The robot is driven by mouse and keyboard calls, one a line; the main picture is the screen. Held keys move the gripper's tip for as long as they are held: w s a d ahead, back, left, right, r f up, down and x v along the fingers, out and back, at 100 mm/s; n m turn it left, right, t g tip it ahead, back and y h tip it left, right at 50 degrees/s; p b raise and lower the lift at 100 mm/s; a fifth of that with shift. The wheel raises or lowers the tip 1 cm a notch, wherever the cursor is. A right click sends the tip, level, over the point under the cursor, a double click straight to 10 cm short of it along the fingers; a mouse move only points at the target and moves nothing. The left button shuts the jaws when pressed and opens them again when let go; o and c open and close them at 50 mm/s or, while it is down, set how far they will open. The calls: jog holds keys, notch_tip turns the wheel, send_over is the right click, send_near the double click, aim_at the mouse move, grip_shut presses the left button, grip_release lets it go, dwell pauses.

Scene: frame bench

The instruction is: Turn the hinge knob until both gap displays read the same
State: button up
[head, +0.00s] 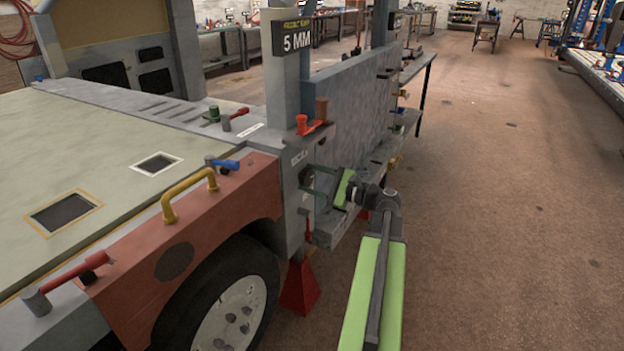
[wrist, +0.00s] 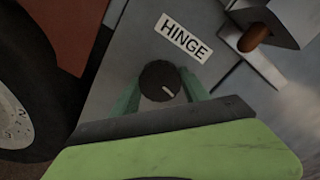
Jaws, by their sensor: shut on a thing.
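The hinge knob (wrist: 157,75) is a round black knob with a white mark toward its lower right, below a white HINGE label (wrist: 184,38). My gripper (wrist: 160,86) has its two green fingers on either side of the knob, shut on it. In the head view my gripper (head: 308,184) reaches the grey post from the right; the knob cannot be made out there. One gap display (head: 297,37) reads 5 MM; the small yellow text above is hard to read. A second display (head: 394,21) is seen nearly edge-on and its reading cannot be told.
A red-brown fender with a yellow handle (head: 186,191) and a wheel (head: 238,300) stand left of my arm. A grey door panel (head: 350,100) lies behind the post. A red stand (head: 300,289) is below it. The floor (head: 500,200) on the right is clear.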

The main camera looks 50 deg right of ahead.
jog(key=o, duration=1.4)
jog(key=shift+c, duration=0.2)
jog(key=v, duration=1.7)
jog(key=shift+s, duration=0.25)
jog(key=shift+f, duration=0.1)
